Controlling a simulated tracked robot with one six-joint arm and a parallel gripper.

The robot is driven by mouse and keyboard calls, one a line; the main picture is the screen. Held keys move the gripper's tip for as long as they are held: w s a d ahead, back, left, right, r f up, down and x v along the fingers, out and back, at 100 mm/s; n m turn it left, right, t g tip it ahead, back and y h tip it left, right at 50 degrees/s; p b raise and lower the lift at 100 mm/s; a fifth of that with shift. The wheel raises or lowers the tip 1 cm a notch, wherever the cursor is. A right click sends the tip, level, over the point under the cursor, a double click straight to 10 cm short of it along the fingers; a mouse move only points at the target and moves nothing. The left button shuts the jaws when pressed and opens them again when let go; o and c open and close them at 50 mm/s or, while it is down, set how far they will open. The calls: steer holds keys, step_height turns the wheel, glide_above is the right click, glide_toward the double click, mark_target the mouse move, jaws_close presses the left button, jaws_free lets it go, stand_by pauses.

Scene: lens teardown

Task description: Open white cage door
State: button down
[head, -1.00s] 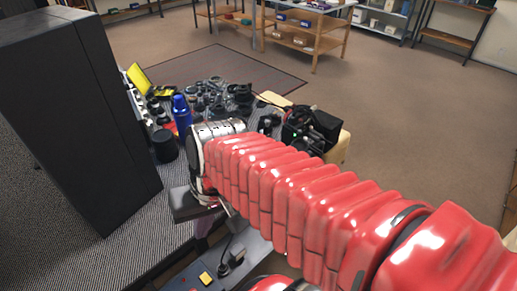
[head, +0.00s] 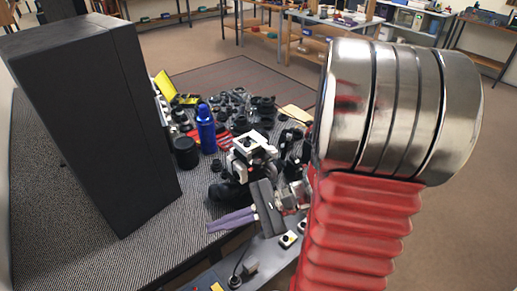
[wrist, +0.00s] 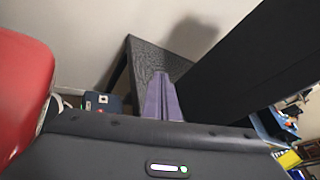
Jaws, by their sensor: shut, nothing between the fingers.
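I cannot make out a white cage or its door in either view. My gripper (head: 212,226) is at the lower middle of the head view, its purple fingers pointing left over the grey table. The fingers also show in the wrist view (wrist: 162,100). They are together, with nothing between them. A large black cabinet (head: 95,120) stands to their left, and they are apart from it. In the wrist view a large black slab (wrist: 255,60) fills the upper right. My red and silver arm hides the right part of the table.
On the grey table (head: 60,215) a blue bottle (head: 206,130) and a black cylinder (head: 186,152) stand right of the cabinet. Several dark lens parts (head: 240,100) lie behind, near a yellow case (head: 165,86). Shelves line the far wall. Bare table lies before the cabinet.

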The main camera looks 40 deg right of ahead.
steer(key=s+d+f+m+t+h, duration=0.1)
steer(key=d+m+t+h, duration=0.5)
steer(key=d+m, duration=0.3)
steer(key=d+f+m+t+h, duration=0.2)
steer(key=d+m+t+h, duration=0.4)
steer(key=d, duration=1)
steer(key=m+t, duration=0.2)
steer(key=m, duration=0.1)
steer(key=shift+s+h, duration=0.3)
steer(key=shift+s, duration=0.05)
steer(key=shift+w, duration=0.1)
steer(key=x, duration=1)
steer(key=shift+r, duration=0.1)
